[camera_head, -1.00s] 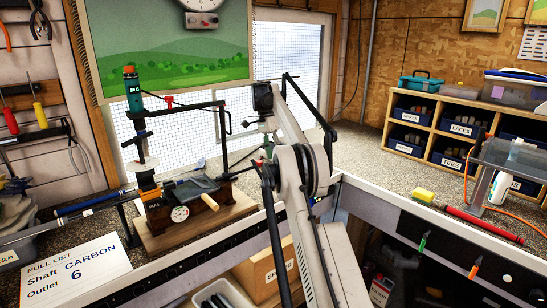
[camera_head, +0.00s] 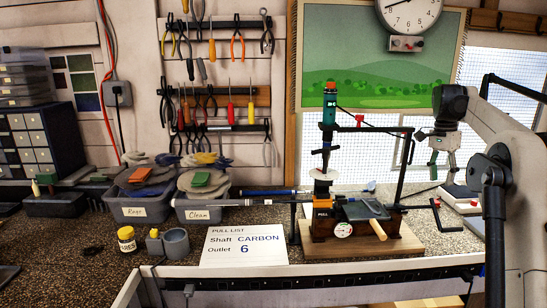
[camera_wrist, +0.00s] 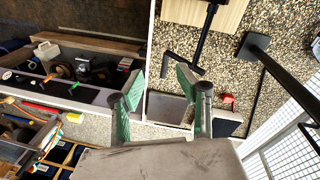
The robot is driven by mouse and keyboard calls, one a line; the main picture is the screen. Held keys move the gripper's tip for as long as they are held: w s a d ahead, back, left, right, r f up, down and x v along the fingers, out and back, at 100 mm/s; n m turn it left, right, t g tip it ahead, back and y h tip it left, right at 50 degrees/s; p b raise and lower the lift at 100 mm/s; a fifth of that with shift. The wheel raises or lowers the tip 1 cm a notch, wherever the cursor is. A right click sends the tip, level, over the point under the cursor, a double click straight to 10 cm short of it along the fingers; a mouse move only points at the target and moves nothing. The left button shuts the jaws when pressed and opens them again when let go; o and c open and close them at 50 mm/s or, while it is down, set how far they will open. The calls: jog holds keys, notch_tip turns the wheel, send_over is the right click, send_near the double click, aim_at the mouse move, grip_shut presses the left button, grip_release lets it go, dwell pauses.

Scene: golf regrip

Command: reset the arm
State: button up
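My gripper (camera_head: 440,160) is at the right of the head view, pointing down above the bench, to the right of the regrip station. In the wrist view my gripper (camera_wrist: 158,86) shows two green-padded fingers spread apart with nothing between them. It is open and empty. The regrip station stands on a wooden board (camera_head: 405,245) with a green-and-orange upright tool (camera_head: 329,105) and a black frame. The gripper appears clear of the station.
A pull list card (camera_head: 245,246) reads Shaft CARBON, Outlet 6. Rags and Clean bins (camera_head: 145,212) sit at left on the speckled bench (camera_head: 80,265). Clubs lie across behind the card. Pliers hang on the wall. A black post (camera_wrist: 257,48) stands near my gripper in the wrist view.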

jog(key=s+a+r+n+t, duration=0.2)
jog(key=s+a+r+n, duration=0.15)
jog(key=s+a, duration=0.65)
jog(key=s+a+r+n+t, duration=0.2)
jog(key=s+a+n, duration=0.2)
jog(key=s+a, duration=0.55)
jog(key=s+a+f+n+t, duration=0.2)
jog(key=s+a+f, duration=0.4)
jog(key=s, duration=0.4)
jog(key=s+a+f+n+t, duration=0.2)
jog(key=s+a+f+n, duration=0.2)
jog(key=s+a+f, duration=0.3)
jog(key=s+f, duration=0.1)
jog(key=s, duration=0.2)
jog(key=shift+s+a+f+n+t+y, duration=0.2)
jog(key=shift+n+t+y, duration=0.1)
jog(key=shift+n+y, duration=0.1)
